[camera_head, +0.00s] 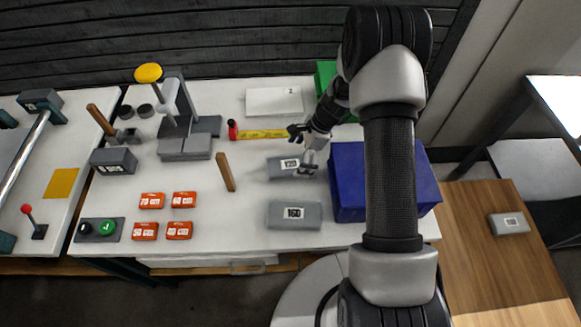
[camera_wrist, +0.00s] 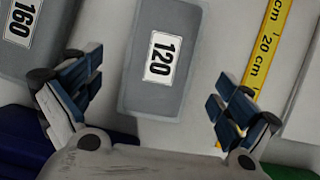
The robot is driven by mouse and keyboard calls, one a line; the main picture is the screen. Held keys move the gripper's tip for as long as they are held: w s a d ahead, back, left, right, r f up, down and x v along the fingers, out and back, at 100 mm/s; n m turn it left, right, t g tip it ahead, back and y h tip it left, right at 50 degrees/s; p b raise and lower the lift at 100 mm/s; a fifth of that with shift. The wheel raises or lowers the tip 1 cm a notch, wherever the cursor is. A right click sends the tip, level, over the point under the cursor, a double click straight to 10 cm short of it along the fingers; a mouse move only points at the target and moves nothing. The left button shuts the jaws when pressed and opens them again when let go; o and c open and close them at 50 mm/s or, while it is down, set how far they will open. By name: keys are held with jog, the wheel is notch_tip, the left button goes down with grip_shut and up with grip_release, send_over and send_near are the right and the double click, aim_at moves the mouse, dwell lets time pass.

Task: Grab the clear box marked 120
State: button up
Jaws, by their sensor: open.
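The box marked 120 (camera_head: 280,168) lies flat on the white table in the head view, and looks grey rather than clear. In the wrist view the 120 box (camera_wrist: 148,88) is at the centre, its label facing up. My gripper (camera_head: 304,150) is over the right end of this box in the head view. In the wrist view my gripper (camera_wrist: 160,105) is open, one finger on each side of the box's width, with a gap on both sides. Nothing is between the fingertips except the box below; the height gap cannot be told.
A grey box marked 160 (camera_head: 294,215) lies just in front. A blue bin (camera_head: 350,190) stands to the right. A yellow ruler (camera_head: 262,134) lies behind the 120 box. A wooden stick (camera_head: 226,172) is to the left. Several orange labelled pieces (camera_head: 146,231) lie farther left.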

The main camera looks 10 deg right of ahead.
aim_at(294, 163)
jog(key=b+x, duration=0.1)
jog(key=x, duration=0.3)
jog(key=shift+w+f, duration=0.15)
jog(key=shift+d, duration=0.1)
jog(key=shift+c, duration=0.2)
jog(key=c, duration=1.2)
